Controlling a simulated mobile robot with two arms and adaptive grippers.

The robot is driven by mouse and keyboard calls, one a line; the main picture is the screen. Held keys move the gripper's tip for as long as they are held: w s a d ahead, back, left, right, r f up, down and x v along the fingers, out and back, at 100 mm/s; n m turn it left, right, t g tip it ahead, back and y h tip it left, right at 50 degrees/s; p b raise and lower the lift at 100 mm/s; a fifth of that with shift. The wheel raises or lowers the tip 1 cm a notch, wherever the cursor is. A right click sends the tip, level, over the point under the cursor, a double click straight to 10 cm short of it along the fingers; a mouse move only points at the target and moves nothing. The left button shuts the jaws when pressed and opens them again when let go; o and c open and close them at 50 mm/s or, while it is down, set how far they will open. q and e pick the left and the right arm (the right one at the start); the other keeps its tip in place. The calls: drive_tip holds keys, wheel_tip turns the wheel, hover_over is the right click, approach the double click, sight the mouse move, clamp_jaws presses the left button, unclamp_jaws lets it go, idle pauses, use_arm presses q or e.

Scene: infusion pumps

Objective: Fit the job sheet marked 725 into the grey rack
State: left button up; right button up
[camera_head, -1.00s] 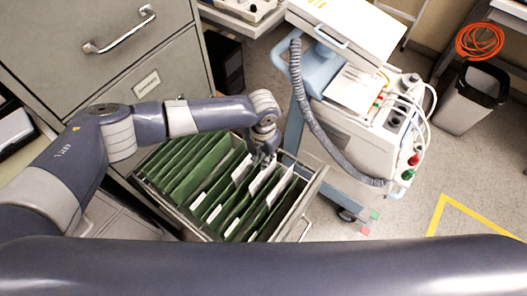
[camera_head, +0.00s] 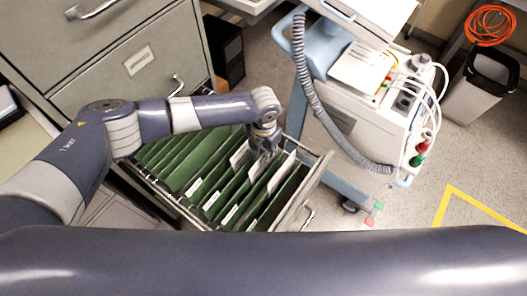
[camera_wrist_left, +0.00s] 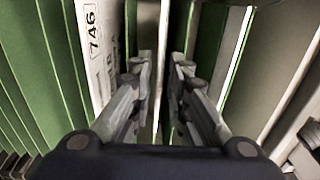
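An open grey drawer (camera_head: 308,200) holds green hanging folders (camera_head: 190,160) with white label tabs. White sheets (camera_head: 281,173) stand upright among the folders. My left gripper (camera_head: 262,152) points down into the drawer's right part, among these sheets. In the left wrist view its two fingers (camera_wrist_left: 160,82) are apart, with the thin pale edge of a sheet or folder (camera_wrist_left: 162,50) between them; contact is not visible. Left of the fingers stands a white sheet marked 746 (camera_wrist_left: 92,45). I cannot read the number 725 anywhere. I cannot make out a separate grey rack. My right gripper is not in view.
A grey filing cabinet (camera_head: 130,50) stands behind the drawer. A white and blue medical cart (camera_head: 350,125) with a ribbed hose stands close to the drawer's right.

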use_arm(q)
clamp_jaws()
drive_tip(key=shift+r, duration=0.15)
wheel_tip(320, 180, up, 10)
drive_tip(key=p, duration=0.8)
